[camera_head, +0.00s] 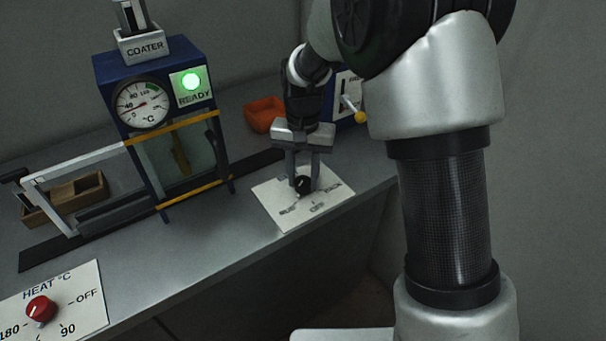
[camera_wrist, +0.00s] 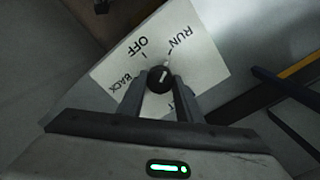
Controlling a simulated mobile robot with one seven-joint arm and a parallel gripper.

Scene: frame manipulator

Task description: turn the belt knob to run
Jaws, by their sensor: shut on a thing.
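The black belt knob (camera_head: 303,185) sits on a white label plate (camera_head: 275,206) on the bench. My gripper (camera_head: 303,176) comes down over it with its fingers shut on the knob from both sides. In the wrist view the knob (camera_wrist: 160,79) sits between my fingertips (camera_wrist: 160,88). The plate (camera_wrist: 205,65) reads OFF, RUN and BACK there, and the BELT label is partly hidden by a finger. The pale mark on the knob appears to point up the picture, toward the OFF–RUN side; its exact setting is hard to tell.
The blue coater (camera_head: 160,80) with a dial and a lit green READY lamp (camera_head: 191,82) stands at left. An orange bin (camera_head: 264,114) and a yellow-tipped lever (camera_head: 360,116) are behind my gripper. A red heat knob (camera_head: 40,308) is at front left.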

